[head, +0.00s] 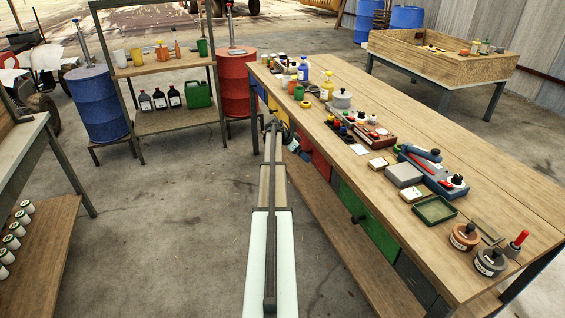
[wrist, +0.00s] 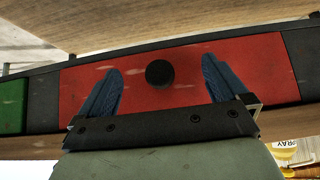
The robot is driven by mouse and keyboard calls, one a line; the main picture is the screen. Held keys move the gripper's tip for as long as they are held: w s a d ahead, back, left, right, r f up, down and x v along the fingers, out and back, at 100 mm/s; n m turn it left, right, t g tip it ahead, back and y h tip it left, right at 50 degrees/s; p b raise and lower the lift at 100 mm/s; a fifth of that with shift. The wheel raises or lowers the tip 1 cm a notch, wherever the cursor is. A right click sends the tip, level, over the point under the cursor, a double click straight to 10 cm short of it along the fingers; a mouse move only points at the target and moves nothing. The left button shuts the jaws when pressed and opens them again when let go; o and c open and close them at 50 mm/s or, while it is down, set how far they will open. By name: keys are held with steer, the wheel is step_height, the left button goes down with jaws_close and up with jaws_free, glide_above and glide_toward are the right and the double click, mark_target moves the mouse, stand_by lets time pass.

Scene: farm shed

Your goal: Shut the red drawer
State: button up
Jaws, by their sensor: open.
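The red drawer (head: 321,167) is in the front of the long wooden bench, between a yellow front and a green front. In the wrist view its red front (wrist: 240,66) fills the middle, with a round black knob (wrist: 159,74) on it. My gripper (head: 298,149) is beside the drawer front. In the wrist view my gripper (wrist: 162,66) has its two blue fingers wide apart, one on each side of the knob, with nothing between them but the view of it. I cannot tell whether the fingers touch the front or how far the drawer stands out.
A green drawer (head: 367,218) is nearer along the bench, and a yellow one (head: 273,105) farther off. A low wooden shelf (head: 335,215) runs beneath. Tools and pots cover the bench top (head: 310,127).

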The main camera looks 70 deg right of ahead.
steer(key=shift+a+r, duration=0.1)
steer(key=v, duration=0.6)
steer(key=shift+w+r, duration=0.25)
stand_by(0.4)
steer(key=shift+a, duration=0.15)
stand_by(0.3)
